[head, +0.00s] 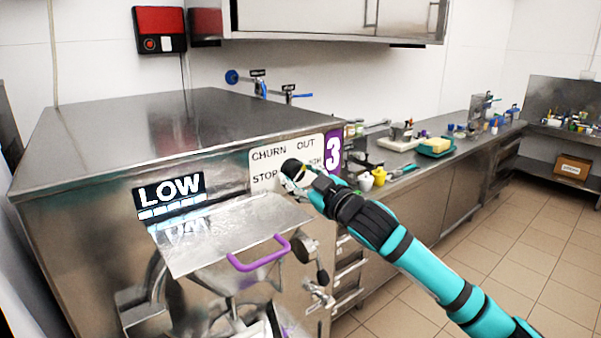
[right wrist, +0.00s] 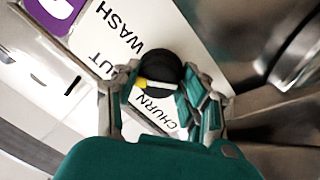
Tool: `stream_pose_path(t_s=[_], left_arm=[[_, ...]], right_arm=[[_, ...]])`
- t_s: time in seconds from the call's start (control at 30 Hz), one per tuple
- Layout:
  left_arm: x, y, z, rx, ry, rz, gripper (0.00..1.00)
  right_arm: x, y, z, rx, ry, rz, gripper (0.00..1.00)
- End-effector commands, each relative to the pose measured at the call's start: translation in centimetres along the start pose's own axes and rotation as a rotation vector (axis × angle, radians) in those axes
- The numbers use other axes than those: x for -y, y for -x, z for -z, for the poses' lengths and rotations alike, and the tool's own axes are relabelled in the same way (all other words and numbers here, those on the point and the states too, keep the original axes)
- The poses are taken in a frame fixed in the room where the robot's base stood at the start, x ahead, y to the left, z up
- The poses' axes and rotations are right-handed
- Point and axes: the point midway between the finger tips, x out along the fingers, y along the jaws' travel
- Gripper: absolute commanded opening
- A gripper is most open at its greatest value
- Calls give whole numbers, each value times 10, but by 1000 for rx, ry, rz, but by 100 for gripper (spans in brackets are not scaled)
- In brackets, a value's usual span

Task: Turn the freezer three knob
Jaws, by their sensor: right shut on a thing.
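Freezer three is the steel machine with a purple "3" plate (head: 333,153) at its front right corner; the plate's edge also shows in the right wrist view (right wrist: 55,10). Its knob (right wrist: 160,78) is round and black with a white and yellow pointer bar. It sits on a white label panel (head: 268,154) reading CHURN, OUT and STOP; WASH also shows in the right wrist view. My right gripper (right wrist: 158,95) is shut on the knob, with a finger on each side. My left gripper is not in view.
A LOW display (head: 169,192) is on the freezer front. Below it are a steel hopper lid (head: 225,232) with a purple handle (head: 260,256) and a lever. A long steel counter (head: 440,150) with bottles and trays runs behind to the right. The tiled floor (head: 500,250) is clear.

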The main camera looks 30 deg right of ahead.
Motion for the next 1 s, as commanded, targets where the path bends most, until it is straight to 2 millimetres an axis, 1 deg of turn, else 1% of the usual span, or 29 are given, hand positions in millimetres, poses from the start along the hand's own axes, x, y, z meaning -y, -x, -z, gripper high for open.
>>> stream_pose_path(t_s=[0.03,0.5,0.73,1.0], left_arm=[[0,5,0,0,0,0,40],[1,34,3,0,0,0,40],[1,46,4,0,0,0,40],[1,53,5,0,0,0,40]], right_arm=[[-5,0,5,-1,-48,-8,11],[-4,0,6,32,-469,-13,11],[-4,0,6,42,-613,-15,11],[-3,0,6,48,-703,-15,11]])
